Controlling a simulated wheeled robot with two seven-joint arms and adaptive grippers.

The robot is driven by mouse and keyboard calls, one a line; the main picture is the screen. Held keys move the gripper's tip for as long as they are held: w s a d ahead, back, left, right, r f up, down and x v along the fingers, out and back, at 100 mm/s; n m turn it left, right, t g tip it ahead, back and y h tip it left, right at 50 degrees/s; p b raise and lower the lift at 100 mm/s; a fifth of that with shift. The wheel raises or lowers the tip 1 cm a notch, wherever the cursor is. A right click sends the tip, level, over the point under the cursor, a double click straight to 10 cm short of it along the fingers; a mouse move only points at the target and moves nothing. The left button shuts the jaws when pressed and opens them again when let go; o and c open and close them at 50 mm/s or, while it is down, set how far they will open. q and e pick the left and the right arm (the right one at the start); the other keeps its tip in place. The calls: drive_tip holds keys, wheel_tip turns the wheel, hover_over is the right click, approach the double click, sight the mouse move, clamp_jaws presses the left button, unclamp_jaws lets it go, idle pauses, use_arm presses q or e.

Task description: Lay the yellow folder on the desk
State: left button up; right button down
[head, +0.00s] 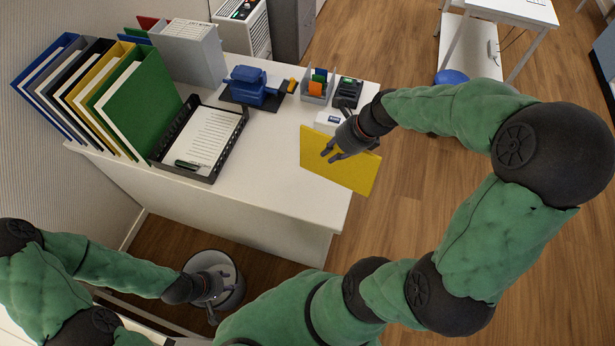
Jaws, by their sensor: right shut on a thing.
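The yellow folder (352,175) is a flat yellow panel at the right edge of the white desk (270,165). My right gripper (333,155) is shut on its upper edge. The folder's right part reaches past the desk edge. I cannot tell whether its lower edge touches the desktop. My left gripper (214,309) is low in front of the desk, over a round grey bin, away from the folder. Its fingers are small and dark, so its opening is unclear.
Several upright binders (135,105) and a black tray with paper (210,145) fill the desk's left side. A blue device (250,85), a pen organizer (318,86) and a black phone-like item (347,92) stand at the back. The desk's front middle is clear. The bin (228,268) stands below.

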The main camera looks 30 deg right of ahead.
drive_tip(key=w+f+m+t+p, duration=0.1)
drive_tip(key=w+f+m+t, duration=0.1)
drive_tip(key=w+m, duration=0.3)
drive_tip(key=w+a+f+m+t+p, duration=0.1)
drive_tip(key=w+m, duration=0.5)
drive_tip(key=m, duration=0.7)
drive_tip(key=shift+f+t+y, duration=0.3)
drive_tip(key=shift+f+t, duration=0.45)
drive_tip(key=shift+t, duration=0.15)
drive_tip(key=shift+a+f, duration=0.1)
wheel_tip(320, 180, down, 10)
drive_tip(key=b, duration=0.9)
drive_tip(key=shift+b, duration=0.4)
